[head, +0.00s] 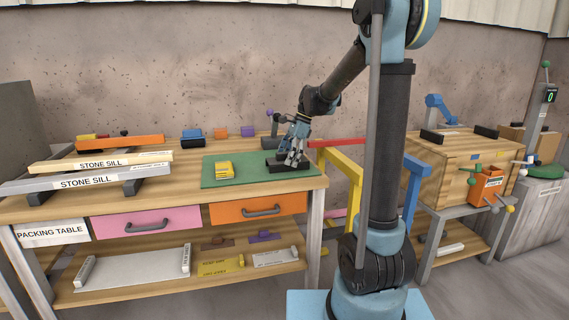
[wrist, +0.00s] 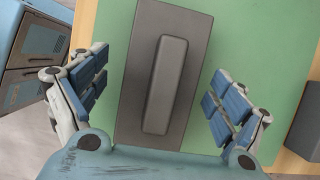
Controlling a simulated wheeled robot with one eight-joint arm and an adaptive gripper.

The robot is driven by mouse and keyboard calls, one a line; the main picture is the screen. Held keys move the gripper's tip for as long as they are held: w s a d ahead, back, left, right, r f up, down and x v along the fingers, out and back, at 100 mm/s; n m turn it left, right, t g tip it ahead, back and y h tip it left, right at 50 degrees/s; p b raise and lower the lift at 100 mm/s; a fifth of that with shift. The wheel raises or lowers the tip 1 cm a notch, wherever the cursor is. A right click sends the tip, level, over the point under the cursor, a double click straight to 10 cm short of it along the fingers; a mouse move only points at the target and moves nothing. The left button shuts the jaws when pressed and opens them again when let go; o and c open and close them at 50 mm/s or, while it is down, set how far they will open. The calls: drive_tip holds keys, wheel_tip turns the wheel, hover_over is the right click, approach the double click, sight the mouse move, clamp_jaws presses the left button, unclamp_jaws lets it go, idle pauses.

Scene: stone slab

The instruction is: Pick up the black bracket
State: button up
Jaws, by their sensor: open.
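The black bracket (head: 288,167) lies on the green mat (head: 240,180) near the right end of the packing table. In the wrist view the bracket (wrist: 132,90) is a dark grey flat plate with a raised, rounded bar along its middle. My gripper (head: 291,156) is above the bracket. In the wrist view its open fingers (wrist: 160,92) stand on either side of the bracket, with green showing between the plate and the right finger. Nothing is held. The near end of the plate is hidden by my gripper's body.
Stone sills (head: 100,164) rest at the table's left. Small coloured parts (head: 220,133) line the back. A dark object (wrist: 302,140) lies right of the mat. The mat's front left is clear.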

drive_tip(key=c, duration=1.1)
drive_tip(key=shift+r, duration=0.1)
